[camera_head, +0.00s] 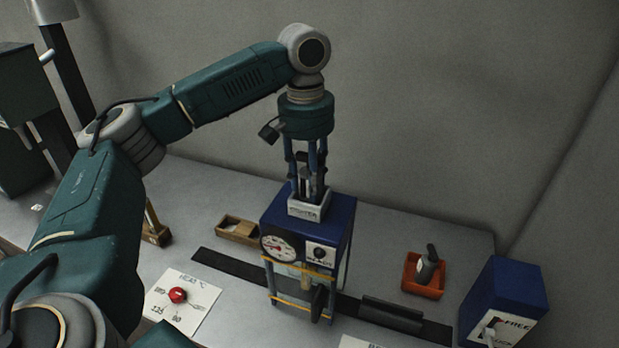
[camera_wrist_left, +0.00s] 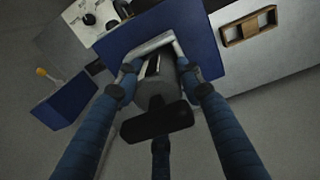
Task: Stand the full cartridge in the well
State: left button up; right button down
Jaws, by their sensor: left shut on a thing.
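My left gripper (camera_head: 309,186) points straight down over the blue machine (camera_head: 338,226), its fingers just at the white-rimmed well (camera_head: 309,208) on top. It is shut on a dark grey cartridge with a flat black top bar, whose body (camera_wrist_left: 156,92) shows between the fingers in the left wrist view. The cartridge looks upright, its lower end at or inside the well's rim (camera_wrist_left: 150,46); I cannot tell how deep it sits. A second dark grey cartridge (camera_head: 427,266) leans in an orange tray (camera_head: 423,289) at the right. My right gripper is out of view.
The machine's front has a round gauge (camera_head: 279,247). A blue box (camera_head: 508,293) stands at the right. A dark strip crosses the grey table.

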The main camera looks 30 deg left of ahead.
aim_at(307, 154)
pick_arm(q)
jog(key=shift+s+f, duration=0.1)
jog(key=shift+f, duration=0.05)
jog(key=o, duration=1.5)
jog(key=shift+c, duration=0.2)
jog(key=r, duration=1.2)
jog(key=shift+a, duration=0.2)
